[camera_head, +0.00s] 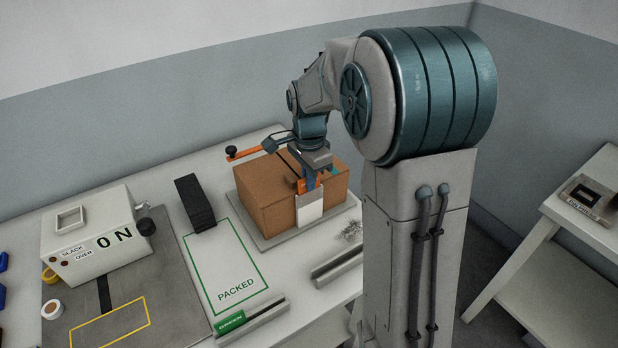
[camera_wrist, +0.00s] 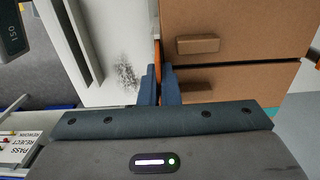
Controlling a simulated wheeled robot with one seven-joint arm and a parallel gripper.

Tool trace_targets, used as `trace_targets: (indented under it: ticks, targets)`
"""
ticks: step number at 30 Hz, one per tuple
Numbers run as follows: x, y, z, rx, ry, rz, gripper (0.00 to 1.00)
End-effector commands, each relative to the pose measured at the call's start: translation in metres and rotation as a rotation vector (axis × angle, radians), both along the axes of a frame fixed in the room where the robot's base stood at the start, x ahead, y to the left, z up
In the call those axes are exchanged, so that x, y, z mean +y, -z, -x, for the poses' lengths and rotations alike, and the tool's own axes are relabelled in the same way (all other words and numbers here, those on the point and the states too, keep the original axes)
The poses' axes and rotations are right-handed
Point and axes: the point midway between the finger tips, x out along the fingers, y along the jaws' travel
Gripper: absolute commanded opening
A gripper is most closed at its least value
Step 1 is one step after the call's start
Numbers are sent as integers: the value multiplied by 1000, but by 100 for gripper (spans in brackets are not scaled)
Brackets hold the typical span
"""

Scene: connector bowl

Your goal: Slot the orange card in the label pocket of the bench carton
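The bench carton (camera_head: 270,200) is a closed brown cardboard box on a grey plate. Its label pocket (camera_head: 310,210) is a white panel on the front face. My gripper (camera_head: 310,188) is at the carton's front, just above the pocket. The orange card (camera_head: 301,186) shows at the fingers, near the pocket's upper edge. In the wrist view my blue fingers (camera_wrist: 160,88) are closed on the card (camera_wrist: 157,58), seen edge-on beside the carton (camera_wrist: 235,35). The fingers hide part of the card. I cannot tell whether its lower edge is inside the pocket.
An orange bar with a black knob (camera_head: 232,152) lies behind the carton. Left are a green-outlined PACKED area (camera_head: 235,262), a black strip (camera_head: 195,203) and a slack oven (camera_head: 95,235). A metal rail (camera_head: 338,268) and a wiry heap (camera_head: 352,230) lie in front.

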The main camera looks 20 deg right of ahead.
Motion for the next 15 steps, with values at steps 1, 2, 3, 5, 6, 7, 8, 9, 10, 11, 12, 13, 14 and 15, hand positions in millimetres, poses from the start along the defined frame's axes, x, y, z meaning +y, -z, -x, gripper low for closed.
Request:
trace_targets:
  ticks: [1,2,3,5,6,7,8,9,10,11,12,13,14,15]
  targets:
    - [0,0,0,0,0,0,11]
    - [0,0,0,0,0,0,19]
    - [0,0,0,0,0,0,28]
    - [0,0,0,0,0,0,28]
    - [0,0,0,0,0,0,28]
    - [0,0,0,0,0,0,28]
    - [0,0,0,0,0,0,28]
    - [0,0,0,0,0,0,28]
    - [0,0,0,0,0,0,28]
    - [0,0,0,0,0,0,28]
    - [0,0,0,0,0,0,28]
    - [0,0,0,0,0,0,28]
    - [0,0,0,0,0,0,28]
    - [0,0,0,0,0,0,28]
